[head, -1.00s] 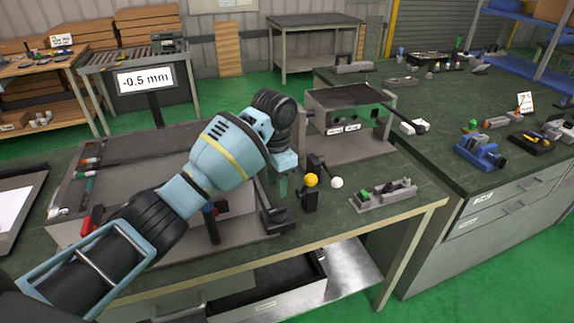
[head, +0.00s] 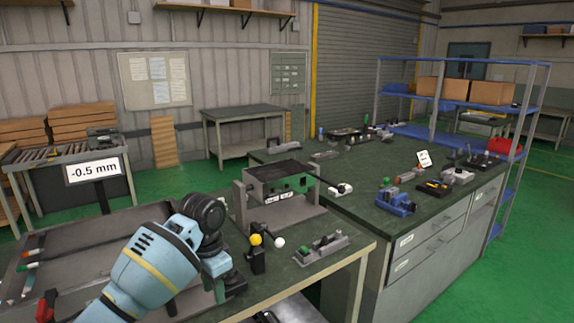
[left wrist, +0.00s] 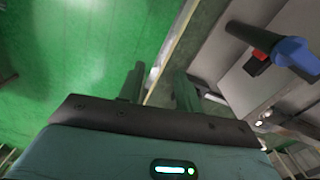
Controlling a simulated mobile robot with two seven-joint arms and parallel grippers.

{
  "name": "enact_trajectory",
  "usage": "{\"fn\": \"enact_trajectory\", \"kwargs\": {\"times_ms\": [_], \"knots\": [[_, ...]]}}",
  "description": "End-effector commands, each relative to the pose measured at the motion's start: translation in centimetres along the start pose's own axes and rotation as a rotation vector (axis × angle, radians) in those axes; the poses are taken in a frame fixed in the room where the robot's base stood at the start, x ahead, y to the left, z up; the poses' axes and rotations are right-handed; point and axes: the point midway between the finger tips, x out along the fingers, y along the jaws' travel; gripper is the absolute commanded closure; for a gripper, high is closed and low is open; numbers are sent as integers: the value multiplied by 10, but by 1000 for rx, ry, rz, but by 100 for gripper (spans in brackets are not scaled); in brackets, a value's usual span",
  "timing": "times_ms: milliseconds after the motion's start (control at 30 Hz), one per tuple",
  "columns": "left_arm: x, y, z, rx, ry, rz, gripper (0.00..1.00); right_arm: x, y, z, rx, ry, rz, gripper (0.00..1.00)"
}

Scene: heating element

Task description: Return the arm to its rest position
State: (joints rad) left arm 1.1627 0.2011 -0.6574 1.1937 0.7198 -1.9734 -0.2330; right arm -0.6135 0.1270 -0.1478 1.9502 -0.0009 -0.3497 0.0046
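My left arm (head: 150,265) reaches in from the lower left in the head view. Its gripper (head: 220,289) hangs over the front workbench, left of the yellow-knobbed stand (head: 256,240), and is partly hidden by the wrist. In the left wrist view the two fingers (left wrist: 159,88) stand apart with nothing between them; green floor and a bench edge show past them. My right gripper is in neither view.
A grey tray (head: 80,240) and a -0.5 mm sign (head: 94,170) are at left. A boxy machine (head: 275,180) stands behind the gripper. A small fixture (head: 320,247) lies to the right. The left wrist view shows a blue-and-red handled part (left wrist: 285,50).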

Motion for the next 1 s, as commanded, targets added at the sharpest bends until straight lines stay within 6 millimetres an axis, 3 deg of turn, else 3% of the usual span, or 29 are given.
{"fn": "enact_trajectory", "kwargs": {"times_ms": [367,567,800,1000], "knots": [[98,32,-3,-51,147,31,65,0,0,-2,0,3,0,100],[168,63,8,-120,274,49,65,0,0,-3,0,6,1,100],[239,103,40,-242,440,44,65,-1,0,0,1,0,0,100],[280,134,84,-352,558,12,65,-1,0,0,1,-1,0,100]]}}
